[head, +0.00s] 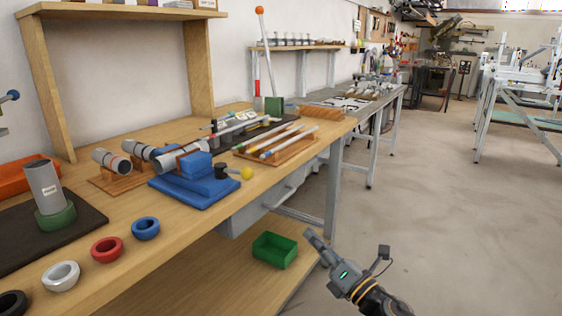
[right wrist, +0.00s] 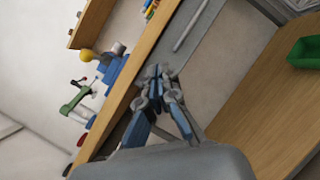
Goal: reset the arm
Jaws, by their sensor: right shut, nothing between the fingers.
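My right gripper (head: 314,240) is in the lower right of the head view, in front of the workbench and apart from it. Its fingers are together with nothing between them. In the right wrist view its closed fingers (right wrist: 156,76) point at the bench's front side, with the drawer and bench edge behind them. The right arm comes in from the bottom edge. My left gripper is not in view.
The wooden workbench (head: 190,222) carries a blue fixture (head: 196,190), several coloured rings, a grey tube (head: 45,187) on a dark mat and rods on a rack. A green bin (head: 274,251) sits on the lower shelf. The floor (head: 450,215) to the right is clear.

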